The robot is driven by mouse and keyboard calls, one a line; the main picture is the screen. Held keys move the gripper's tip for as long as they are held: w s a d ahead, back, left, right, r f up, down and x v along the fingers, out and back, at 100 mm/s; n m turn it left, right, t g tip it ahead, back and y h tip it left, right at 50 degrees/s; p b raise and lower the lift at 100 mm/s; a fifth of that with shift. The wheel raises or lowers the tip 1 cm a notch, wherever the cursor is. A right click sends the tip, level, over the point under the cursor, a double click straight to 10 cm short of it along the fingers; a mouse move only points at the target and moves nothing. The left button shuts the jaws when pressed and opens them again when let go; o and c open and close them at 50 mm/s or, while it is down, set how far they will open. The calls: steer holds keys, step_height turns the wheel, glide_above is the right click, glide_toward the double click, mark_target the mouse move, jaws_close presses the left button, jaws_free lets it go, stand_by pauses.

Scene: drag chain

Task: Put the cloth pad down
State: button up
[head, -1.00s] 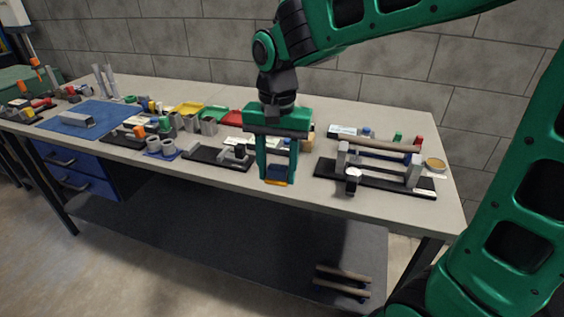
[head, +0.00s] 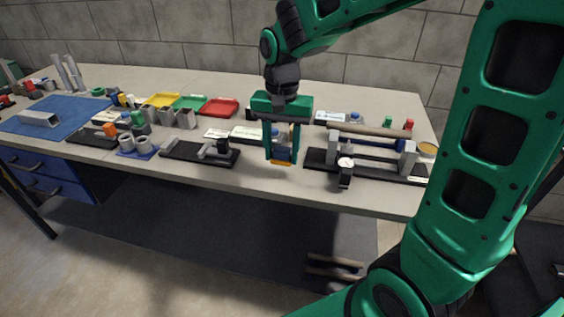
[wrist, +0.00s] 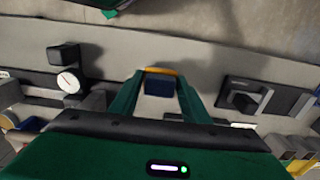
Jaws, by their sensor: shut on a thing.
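The cloth pad (head: 281,156) is a small dark blue block with an orange edge. My gripper (head: 281,150) is shut on it, one green finger on each side, pointing down over the front part of the workbench (head: 245,187). In the wrist view the pad (wrist: 159,86) sits between the fingertips of my gripper (wrist: 160,80), its orange strip on the upper side. Bench surface shows around it. I cannot tell whether the pad touches the bench or hangs just above it.
A black fixture with a dial gauge (head: 345,166) and a long bar stands close right of my gripper. A black plate with a clamp (head: 200,152) lies to the left. Coloured trays (head: 221,107) are behind. Bare bench lies along the front edge.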

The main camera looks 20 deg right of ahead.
mark_target(284, 173)
steer(key=shift+w+d+f, duration=0.25)
steer(key=shift+d+f, duration=0.15)
steer(key=shift+d, duration=0.1)
steer(key=shift+f, duration=1.95)
steer(key=o, duration=0.9)
steer(key=shift+f, duration=0.1)
steer(key=shift+o, duration=0.2)
step_height(284, 173, up, 12)
steer(key=shift+r, duration=0.15)
